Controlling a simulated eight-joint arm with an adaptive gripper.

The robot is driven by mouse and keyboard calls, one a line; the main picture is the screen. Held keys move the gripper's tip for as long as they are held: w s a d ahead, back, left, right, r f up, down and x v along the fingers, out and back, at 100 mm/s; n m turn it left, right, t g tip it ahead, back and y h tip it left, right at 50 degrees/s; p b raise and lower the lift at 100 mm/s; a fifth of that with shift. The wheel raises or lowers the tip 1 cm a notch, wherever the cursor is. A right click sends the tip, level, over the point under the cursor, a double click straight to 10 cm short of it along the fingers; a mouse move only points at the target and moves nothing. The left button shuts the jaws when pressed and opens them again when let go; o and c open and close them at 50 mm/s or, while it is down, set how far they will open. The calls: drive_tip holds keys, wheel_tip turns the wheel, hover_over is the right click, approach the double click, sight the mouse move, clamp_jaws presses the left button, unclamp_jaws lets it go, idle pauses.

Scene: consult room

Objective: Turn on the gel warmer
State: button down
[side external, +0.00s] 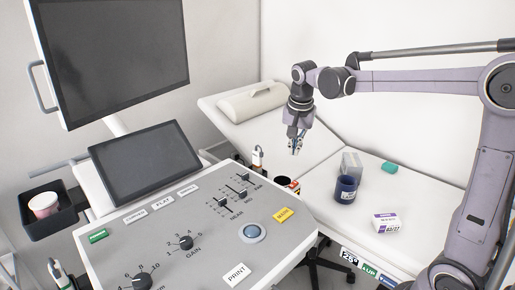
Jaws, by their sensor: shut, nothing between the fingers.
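My gripper (296,149) hangs from my arm near the middle of the side external view, fingers pointing down. It is shut and empty, above the gap between the console and the white couch. A dark cup-like holder with some red in it (284,184) sits at the console's right edge, below and left of my gripper. A dark blue open-topped pot (346,190) stands on the white surface, below and right of my gripper. I cannot tell which of these is the gel warmer, and no warmer switch is clear.
The console (180,270) has knobs, sliders, a trackball (255,232) and labelled buttons. A grey box (351,164), a green item (389,168) and a white-purple box (386,223) lie near the blue pot. A probe (257,157) stands at the console's back edge. Monitors stand left.

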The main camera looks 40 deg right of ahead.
sight(297, 182)
drive_tip(key=w+d+f+m+g, duration=0.2)
drive_tip(key=w+d+f+m, duration=0.1)
drive_tip(key=w+d+m, duration=0.1)
drive_tip(key=shift+w+d+m, duration=0.35)
drive_tip(key=shift+d+m, duration=0.25)
drive_tip(key=shift+d, duration=0.65)
drive_tip(key=d+f, duration=0.1)
drive_tip(key=f, duration=0.8)
drive_tip(key=d+f, duration=0.1)
drive_tip(key=f, duration=0.3)
drive_tip(key=shift+d+f, duration=0.3)
drive_tip(key=shift+f, duration=0.05)
drive_tip(key=shift+d+f+y, duration=0.25)
drive_tip(key=shift+f+y, duration=0.1)
drive_tip(key=shift+y, duration=0.05)
drive_tip(key=shift+a, duration=0.2)
